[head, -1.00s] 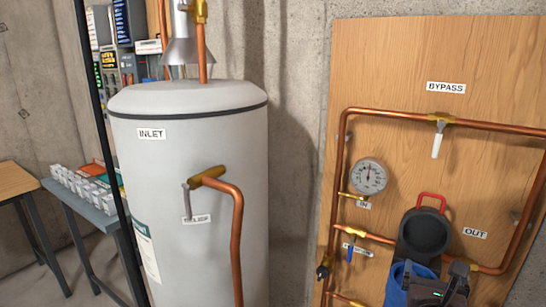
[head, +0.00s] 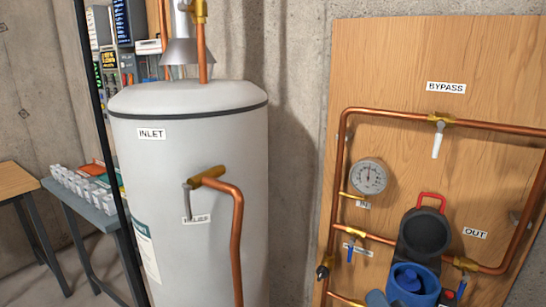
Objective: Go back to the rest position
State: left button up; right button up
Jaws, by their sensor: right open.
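My left gripper is not in view.
A wooden panel (head: 385,70) on the right carries copper pipes, a round gauge (head: 368,176), valves and a dark cup-shaped holder (head: 424,234) with a red handle (head: 431,199). A grey tank (head: 190,130) stands left. A table with small boxes (head: 100,213) is behind it.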

jog(key=s+d+f+n+g+h, duration=0.1)
jog(key=s+d+f+n+g, duration=0.1)
jog(key=s+f, duration=0.6)
jog(key=s+d+f+n+g+h, duration=0.2)
jog(key=s+f+n+g, duration=0.3)
jog(key=s+f, duration=0.4)
notch_tip(320, 180, down, 5)
jog(key=shift+s+d+r+g+h, duration=0.2)
jog(key=shift+d+g+h, duration=0.1)
jog(key=shift+g, duration=0.1)
jog(key=shift+w, duration=0.1)
dwell(0.5)
